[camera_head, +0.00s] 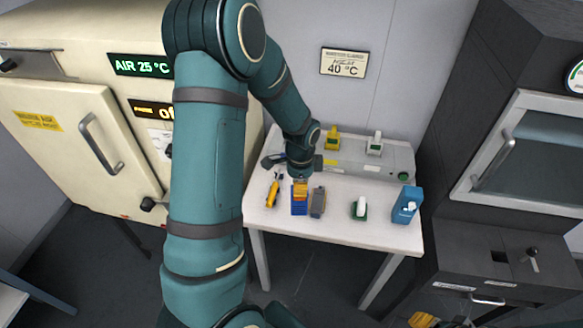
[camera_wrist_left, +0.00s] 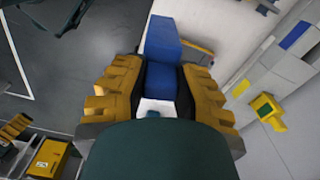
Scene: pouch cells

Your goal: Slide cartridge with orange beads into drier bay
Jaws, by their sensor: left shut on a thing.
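My left gripper (camera_head: 299,184) reaches down over the table and is shut on a blue block-like thing (camera_head: 299,208). In the left wrist view the yellow fingers (camera_wrist_left: 160,90) close on both sides of the blue thing (camera_wrist_left: 162,45), with a small white part near the palm. No orange beads can be made out. A white cartridge-like piece with a green base (camera_head: 360,209) stands on the table to the right. My right gripper (camera_head: 435,320) shows only partly at the bottom edge.
On the white table (camera_head: 335,231), a yellow-handled tool (camera_head: 272,192) lies left of the gripper and a grey piece (camera_head: 318,203) close to its right. A blue box (camera_head: 407,205) stands near the right edge. A cream oven (camera_head: 75,125) is left, a dark cabinet (camera_head: 490,250) right.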

